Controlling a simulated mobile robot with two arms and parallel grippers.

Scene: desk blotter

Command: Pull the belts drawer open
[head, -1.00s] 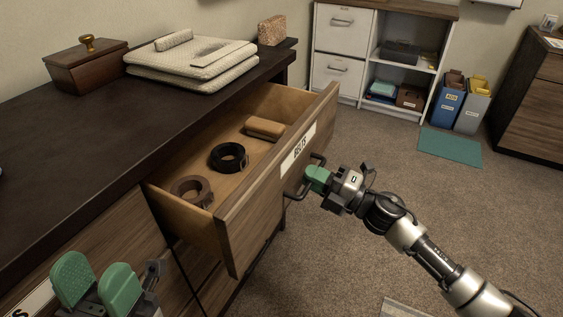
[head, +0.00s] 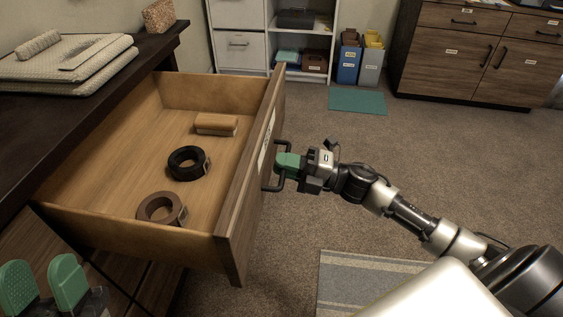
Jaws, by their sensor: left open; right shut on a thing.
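The belts drawer (head: 240,215) stands far out of the dark dresser, with its wooden inside in plain view. Its label on the front is seen edge-on. In it lie a black rolled belt (head: 186,163), a brown rolled belt (head: 160,208) and a tan block-like item (head: 216,123). My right gripper (head: 284,165) is at the drawer's dark handle (head: 279,186), its green fingers shut on the bar. My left gripper (head: 45,284) is open and empty at the lower left, in front of the dresser, apart from the drawer.
Folded pale cloths (head: 70,65) and a speckled block (head: 158,16) sit on the dresser top (head: 25,165). A striped rug (head: 345,280) lies at the lower right. The carpet between is clear.

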